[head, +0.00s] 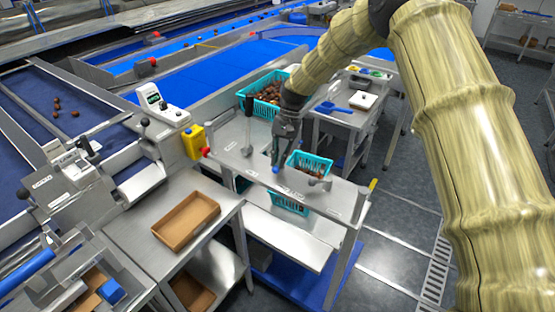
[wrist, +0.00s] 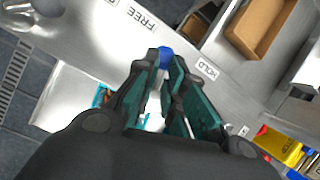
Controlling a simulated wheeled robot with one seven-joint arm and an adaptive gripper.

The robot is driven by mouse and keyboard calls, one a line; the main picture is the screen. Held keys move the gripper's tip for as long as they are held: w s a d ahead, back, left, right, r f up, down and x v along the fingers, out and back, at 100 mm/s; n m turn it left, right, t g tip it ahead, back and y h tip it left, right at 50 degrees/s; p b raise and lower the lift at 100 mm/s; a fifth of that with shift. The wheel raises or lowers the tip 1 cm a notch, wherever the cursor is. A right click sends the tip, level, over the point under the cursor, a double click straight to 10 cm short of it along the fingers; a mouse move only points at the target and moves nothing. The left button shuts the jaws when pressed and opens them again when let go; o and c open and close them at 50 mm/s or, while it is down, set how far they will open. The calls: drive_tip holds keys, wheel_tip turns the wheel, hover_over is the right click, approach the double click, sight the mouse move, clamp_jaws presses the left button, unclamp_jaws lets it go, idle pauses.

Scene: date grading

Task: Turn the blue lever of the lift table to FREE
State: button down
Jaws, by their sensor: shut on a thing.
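The blue lever (wrist: 166,55) shows as a blue knob between the fingertips of my gripper (wrist: 168,66) in the wrist view. My gripper is shut on it; the fingers hide the rest of the lever. In the wrist view the FREE label (wrist: 141,18) is at the upper left of the knob and the HOLD label (wrist: 207,69) is to its right, closer to the knob. In the head view my gripper (head: 276,164) reaches down to the front edge of the lift table (head: 238,135), and the blue knob (head: 276,170) shows at its tips.
Teal baskets of dates stand behind (head: 262,108) and right of my gripper (head: 322,162). A brown tray (head: 185,221) lies on the bench at front left. A yellow box (head: 194,142) with a red button is at the table's left corner. Open floor (head: 400,235) lies to the right.

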drive_tip(key=n+h, duration=0.1)
drive_tip(key=n, duration=0.1)
drive_tip(key=d+f+n, duration=0.1)
drive_tip(key=n, duration=0.1)
drive_tip(key=n+h+b, duration=0.1)
drive_tip(key=n, duration=0.1)
drive_tip(key=shift+s+d+f+g+h, duration=0.15)
drive_tip(key=shift+s+f+g+h, duration=0.15)
drive_tip(key=shift+s+f+g, duration=0.1)
drive_tip(key=shift+n, duration=0.3)
drive_tip(key=c, duration=1.5)
unclamp_jaws()
drive_tip(key=shift+o, duration=1.2)
drive_tip(key=shift+w+f, duration=0.1)
drive_tip(key=shift+w, duration=0.1)
drive_tip(key=shift+w+f, duration=0.1)
drive_tip(key=shift+w, duration=0.3)
drive_tip(key=shift+s+r, duration=0.2)
drive_tip(key=shift+r, duration=0.35)
drive_tip(key=v, duration=1.1)
drive_tip(key=shift+w, duration=0.35)
